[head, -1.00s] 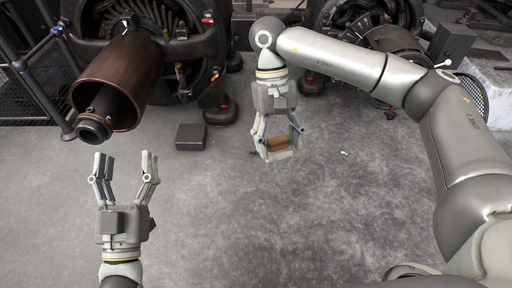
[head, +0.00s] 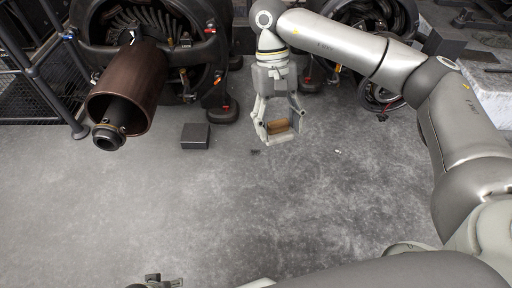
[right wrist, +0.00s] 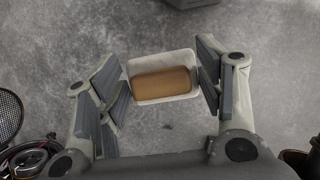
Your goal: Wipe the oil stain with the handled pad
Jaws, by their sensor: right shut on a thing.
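The handled pad (head: 280,126) has a brown block-like handle on a pale flat base. My right gripper (head: 283,130) is shut on it, with a finger at either end. The right wrist view shows the pad (right wrist: 160,82) between the two fingers, over the grey floor. A small dark mark (head: 254,152), possibly the oil stain, is on the floor just left of and nearer than the pad; it also shows in the right wrist view (right wrist: 166,127). Only a bit of my left gripper (head: 157,281) shows at the bottom edge; its jaws cannot be read.
A dark box (head: 195,137) stands on the floor left of the pad. A large machine with a copper-brown drum (head: 130,88) is at the upper left. A small white piece (head: 338,152) lies on the floor to the right. The front floor is clear.

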